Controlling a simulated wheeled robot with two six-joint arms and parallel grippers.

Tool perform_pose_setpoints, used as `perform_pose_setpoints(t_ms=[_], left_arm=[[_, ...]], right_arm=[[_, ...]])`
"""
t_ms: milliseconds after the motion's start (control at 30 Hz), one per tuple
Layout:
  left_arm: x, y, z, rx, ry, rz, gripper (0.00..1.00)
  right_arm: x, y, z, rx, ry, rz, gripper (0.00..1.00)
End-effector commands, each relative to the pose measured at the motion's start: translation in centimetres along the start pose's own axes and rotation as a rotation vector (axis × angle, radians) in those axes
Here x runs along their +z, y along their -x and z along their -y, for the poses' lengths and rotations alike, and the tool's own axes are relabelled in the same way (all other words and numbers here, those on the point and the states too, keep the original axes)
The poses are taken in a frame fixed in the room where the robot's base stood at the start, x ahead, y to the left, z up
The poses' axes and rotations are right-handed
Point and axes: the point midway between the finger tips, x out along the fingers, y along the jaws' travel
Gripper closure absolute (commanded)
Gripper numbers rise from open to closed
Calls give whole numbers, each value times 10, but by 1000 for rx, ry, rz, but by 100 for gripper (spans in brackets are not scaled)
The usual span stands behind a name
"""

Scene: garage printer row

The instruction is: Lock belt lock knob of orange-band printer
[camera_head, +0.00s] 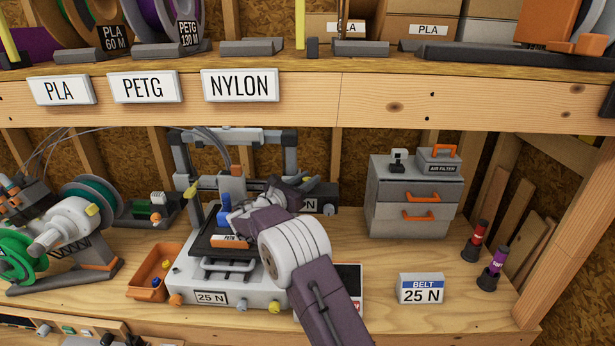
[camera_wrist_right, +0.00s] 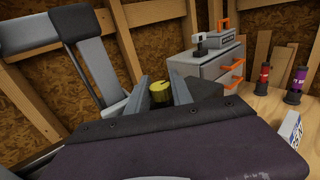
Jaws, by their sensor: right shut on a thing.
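The printer (camera_head: 183,275) stands mid-bench with a grey frame, an orange block on its carriage (camera_head: 232,185) and a 25 N label. An orange PETG tag (camera_head: 230,241) lies on its dark bed. My right gripper (camera_head: 304,184) reaches over the printer's right side from the front; its arm and wrist hide part of the printer. In the right wrist view, my right gripper's fingers (camera_wrist_right: 160,92) are shut on a yellow-olive knob (camera_wrist_right: 160,94). The knob is hidden in the head view, and its pointer angle is unclear. My left gripper is not in view.
A grey drawer cabinet (camera_head: 392,208) stands right of the gripper. An orange bin (camera_head: 145,285) and spools are left. A shelf edge (camera_head: 390,95) overhangs the back.

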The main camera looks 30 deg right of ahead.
Motion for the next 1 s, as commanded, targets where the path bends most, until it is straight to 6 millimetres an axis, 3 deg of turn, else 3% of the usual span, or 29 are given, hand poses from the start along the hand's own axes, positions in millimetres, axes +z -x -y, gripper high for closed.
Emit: perform_pose_setpoints(t_ms=[100, 133, 200, 567, 833, 1000], left_arm=[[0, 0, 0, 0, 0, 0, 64], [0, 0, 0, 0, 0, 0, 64], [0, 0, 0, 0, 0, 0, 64], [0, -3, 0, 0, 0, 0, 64], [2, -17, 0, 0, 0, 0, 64], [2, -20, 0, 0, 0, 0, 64]], right_arm=[[2, 0, 0, 0, -2, 4, 100], [2, 0, 0, 0, -3, 4, 68], [2, 0, 0, 0, -2, 4, 52], [0, 6, 0, 3, -2, 2, 52], [-2, 64, -1, 5, -2, 3, 52], [0, 87, 0, 3, -2, 3, 52]])
